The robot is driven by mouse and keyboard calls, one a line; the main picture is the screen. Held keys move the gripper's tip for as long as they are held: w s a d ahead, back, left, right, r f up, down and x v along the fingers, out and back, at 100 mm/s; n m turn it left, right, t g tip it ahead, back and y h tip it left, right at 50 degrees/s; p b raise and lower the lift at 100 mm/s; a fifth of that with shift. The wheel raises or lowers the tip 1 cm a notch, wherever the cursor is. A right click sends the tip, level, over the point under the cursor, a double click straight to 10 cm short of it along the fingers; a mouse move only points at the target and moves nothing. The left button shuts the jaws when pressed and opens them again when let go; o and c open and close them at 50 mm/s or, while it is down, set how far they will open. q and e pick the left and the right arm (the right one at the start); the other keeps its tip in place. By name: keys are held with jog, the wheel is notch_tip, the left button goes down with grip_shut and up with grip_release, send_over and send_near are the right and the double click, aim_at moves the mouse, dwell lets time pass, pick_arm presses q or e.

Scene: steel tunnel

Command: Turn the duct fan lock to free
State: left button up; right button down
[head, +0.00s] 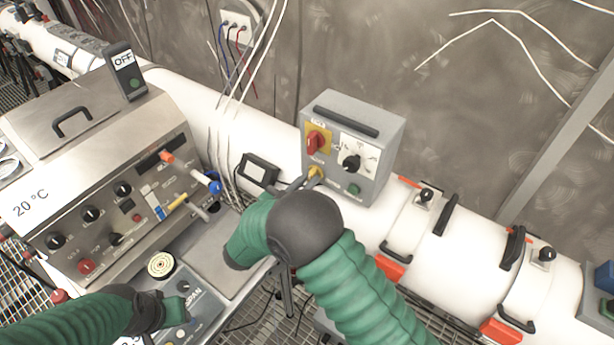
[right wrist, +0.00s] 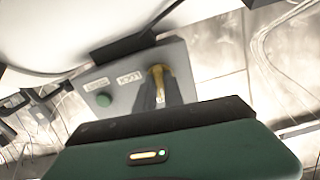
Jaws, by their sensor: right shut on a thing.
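A grey control box (head: 385,125) sits against the white duct in the head view. Its front has a red rotary switch (head: 316,143) on a yellow plate, a black dial (head: 351,161), a green button (head: 354,188) and a small yellow lock (head: 315,171) at lower left. My right gripper (head: 311,179) is shut on this lock. In the right wrist view the box appears upside down, and the fingers (right wrist: 158,92) close around the brass-yellow lock (right wrist: 159,72) beside a small label. The lock's exact angle is partly hidden. My left gripper (head: 178,308) is low at left, its jaws unclear.
A steel console (head: 95,165) marked 20 °C, with knobs and levers, stands at left. A lower panel (head: 205,290) lies near my left gripper. The white duct (head: 455,250) runs to the right with black handles and orange latches. Loose cables hang on the wall.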

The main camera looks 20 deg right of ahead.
jog(key=shift+r+n, duration=0.1)
jog(key=shift+n, duration=0.5)
jog(key=shift+p, duration=0.3)
jog(key=c, duration=1.4)
grip_release()
jog(key=shift+w+a, duration=0.1)
jog(key=shift+c, duration=0.2)
